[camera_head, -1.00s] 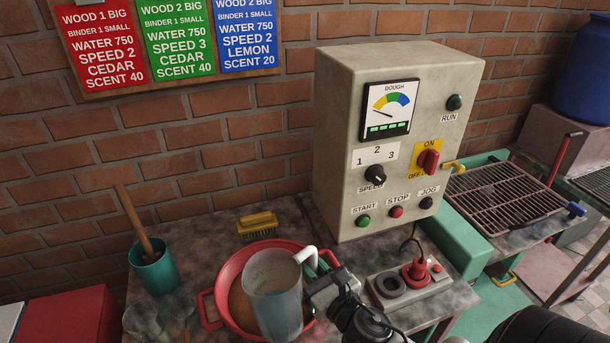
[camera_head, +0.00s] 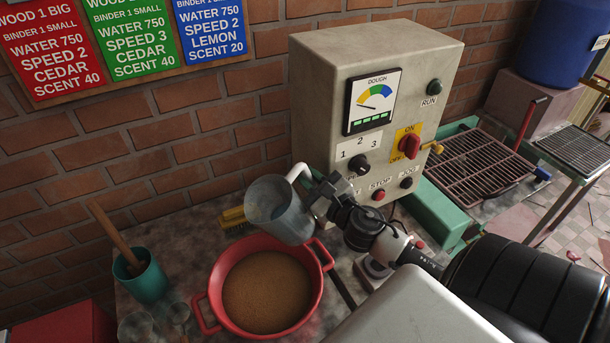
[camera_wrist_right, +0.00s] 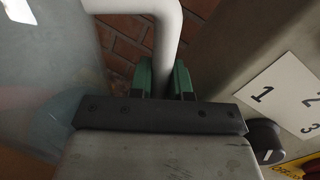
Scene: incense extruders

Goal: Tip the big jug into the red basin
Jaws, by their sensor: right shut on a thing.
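The big jug (camera_head: 281,212) is clear grey with a white handle (camera_head: 298,172). It is tilted in the air, above the back right rim of the red basin (camera_head: 204,318). My right gripper (camera_head: 322,188) is shut on the jug's handle from the right. In the right wrist view the white handle (camera_wrist_right: 166,40) runs between the green finger pads (camera_wrist_right: 162,80), with the jug's wall (camera_wrist_right: 40,80) at the left. The basin holds brown powder (camera_head: 262,292). I cannot tell how much is in the jug. My left gripper is not in view.
The grey control box (camera_head: 345,60) stands close behind and right of the jug. A yellow brush (camera_head: 233,217) lies behind the basin. A teal cup (camera_head: 148,282) with a wooden pestle (camera_head: 112,232) and clear glasses (camera_head: 137,328) stand at the left.

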